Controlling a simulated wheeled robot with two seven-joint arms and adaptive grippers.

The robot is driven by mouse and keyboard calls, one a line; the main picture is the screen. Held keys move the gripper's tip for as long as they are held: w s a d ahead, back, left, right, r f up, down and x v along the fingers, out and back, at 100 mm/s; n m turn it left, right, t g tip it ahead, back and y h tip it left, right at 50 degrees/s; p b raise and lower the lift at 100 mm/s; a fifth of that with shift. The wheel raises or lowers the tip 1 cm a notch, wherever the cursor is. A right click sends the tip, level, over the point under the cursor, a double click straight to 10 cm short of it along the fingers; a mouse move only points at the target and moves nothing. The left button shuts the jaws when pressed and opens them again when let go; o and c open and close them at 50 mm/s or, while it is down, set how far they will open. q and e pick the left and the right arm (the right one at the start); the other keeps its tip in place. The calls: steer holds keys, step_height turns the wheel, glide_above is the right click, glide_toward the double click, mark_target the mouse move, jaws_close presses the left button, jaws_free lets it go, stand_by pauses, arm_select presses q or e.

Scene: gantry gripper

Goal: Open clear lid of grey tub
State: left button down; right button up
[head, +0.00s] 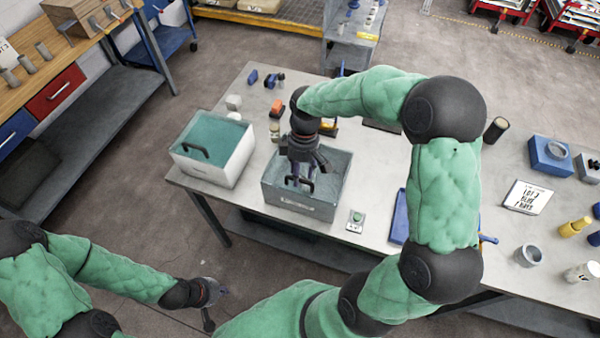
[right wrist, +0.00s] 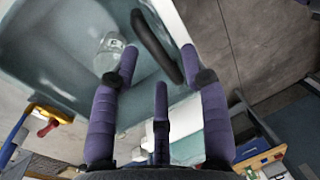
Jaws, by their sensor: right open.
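The grey tub (head: 325,210) stands near the table's front edge. Its clear lid (head: 336,168) looks closed over it. A dark bar handle (head: 297,183) sits at the lid's near side; it also shows in the right wrist view (right wrist: 154,45). My right gripper (head: 300,177) is right over the handle, pointing down. In the right wrist view its purple fingers (right wrist: 160,68) are spread open, with the handle running between the outer fingertips. I cannot tell whether they touch it. My left gripper (head: 208,300) hangs low at the front left, away from the table; its jaws are too small to read.
A white tub (head: 228,160) with a teal lid and dark handle stands just left of the grey tub. A small card (head: 355,220) lies near the front edge. A blue tray (head: 399,218) lies right of it. Small parts (head: 276,108) stand behind the tub.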

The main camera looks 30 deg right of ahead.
steer(key=shift+f, duration=0.35)
jaws_close()
steer(key=shift+r, duration=0.1)
